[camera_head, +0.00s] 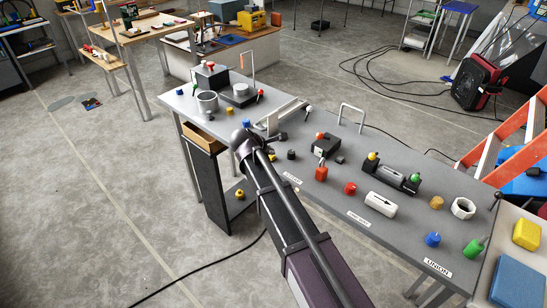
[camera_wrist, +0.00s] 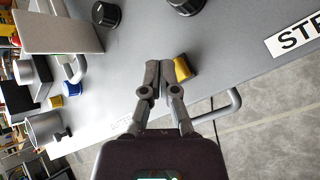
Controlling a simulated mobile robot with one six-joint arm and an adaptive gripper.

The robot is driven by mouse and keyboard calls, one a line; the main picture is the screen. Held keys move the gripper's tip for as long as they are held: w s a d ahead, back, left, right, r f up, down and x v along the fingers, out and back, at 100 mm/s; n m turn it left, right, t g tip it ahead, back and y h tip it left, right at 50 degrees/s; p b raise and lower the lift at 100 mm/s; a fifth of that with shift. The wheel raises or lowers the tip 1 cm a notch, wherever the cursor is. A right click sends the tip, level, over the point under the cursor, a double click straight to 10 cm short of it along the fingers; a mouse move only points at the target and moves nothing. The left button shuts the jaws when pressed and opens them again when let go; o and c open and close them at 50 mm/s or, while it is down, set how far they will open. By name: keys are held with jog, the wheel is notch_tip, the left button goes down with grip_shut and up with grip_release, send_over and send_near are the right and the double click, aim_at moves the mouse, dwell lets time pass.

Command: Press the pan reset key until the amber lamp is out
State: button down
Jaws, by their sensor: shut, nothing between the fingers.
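My gripper (camera_wrist: 160,80) is shut and empty in the wrist view, low over the grey bench top (camera_wrist: 130,50). A small amber-yellow piece (camera_wrist: 182,67) with a dark base sits just right of the fingertips; I cannot tell whether they touch, nor whether it is a lamp or a key, or lit. Two black knobs (camera_wrist: 106,14) (camera_wrist: 187,5) stand beyond the fingertips. No key readable as the pan reset key shows.
A light box-like part (camera_wrist: 58,25) and a blue knob (camera_wrist: 72,88) stand left in the wrist view. A metal handle (camera_wrist: 235,101) projects at the bench edge.

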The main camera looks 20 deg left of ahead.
aim_at(270, 156)
jog(key=shift+f+b, duration=0.45)
jog(key=shift+b, duration=0.05)
dwell(0.7)
jog(key=shift+r, duration=0.15)
jog(key=shift+r+p, duration=0.75)
jog(key=shift+p, duration=0.2)
jog(key=shift+r+p, duration=2.5)
jog(key=shift+f, duration=0.1)
